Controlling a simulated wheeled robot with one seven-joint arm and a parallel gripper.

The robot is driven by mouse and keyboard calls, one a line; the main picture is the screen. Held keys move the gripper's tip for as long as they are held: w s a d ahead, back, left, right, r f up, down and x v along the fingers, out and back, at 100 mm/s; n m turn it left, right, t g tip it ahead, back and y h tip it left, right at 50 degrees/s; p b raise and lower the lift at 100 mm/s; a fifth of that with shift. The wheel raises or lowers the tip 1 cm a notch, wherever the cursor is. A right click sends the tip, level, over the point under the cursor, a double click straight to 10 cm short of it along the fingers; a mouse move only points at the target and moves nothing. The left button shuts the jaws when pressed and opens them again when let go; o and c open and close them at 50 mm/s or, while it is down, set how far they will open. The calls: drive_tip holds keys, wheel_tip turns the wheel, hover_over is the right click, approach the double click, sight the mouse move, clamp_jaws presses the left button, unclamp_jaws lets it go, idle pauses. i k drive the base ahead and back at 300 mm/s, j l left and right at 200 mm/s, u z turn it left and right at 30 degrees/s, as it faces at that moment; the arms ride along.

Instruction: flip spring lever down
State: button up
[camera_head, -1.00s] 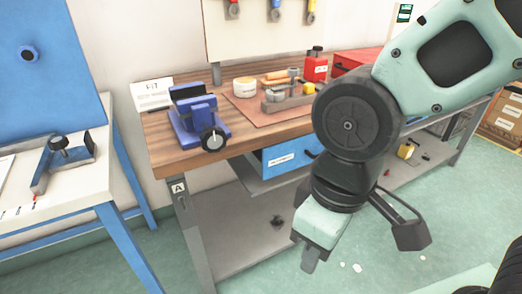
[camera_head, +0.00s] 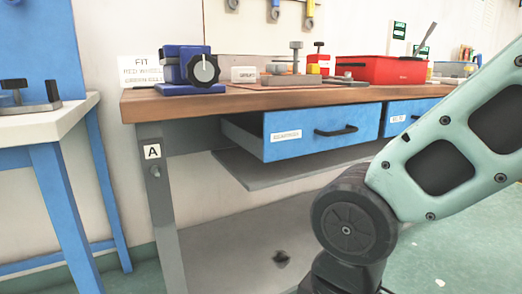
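I cannot make out with certainty which part is the spring lever. A blue vise-like fixture (camera_head: 190,88) with a round black-and-grey knob (camera_head: 203,69) stands at the left end of the wooden bench (camera_head: 240,101). A grey metal fixture (camera_head: 283,80) with an upright post (camera_head: 296,57) stands farther right on the bench, and its finer parts are too small to tell. My arm shows at the lower right, in front of the bench. My gripper is below the bottom edge of the picture and out of sight.
A partly open blue drawer (camera_head: 320,128) juts out under the benchtop. A red bin (camera_head: 380,70) and a red can (camera_head: 320,64) stand on the bench. A white card (camera_head: 140,69) leans behind it. A white table (camera_head: 50,122) with a clamp (camera_head: 28,97) is at left.

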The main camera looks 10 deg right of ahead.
sight(434, 24)
drive_tip(key=i+j+z, duration=0.15)
drive_tip(key=z, duration=0.25)
drive_tip(key=i+j+z, duration=0.2)
drive_tip(key=z, duration=0.15)
drive_tip(key=i+j+z, duration=0.2)
drive_tip(key=z, duration=0.2)
drive_tip(key=i+j+z, duration=0.1)
drive_tip(key=j+z, duration=0.25)
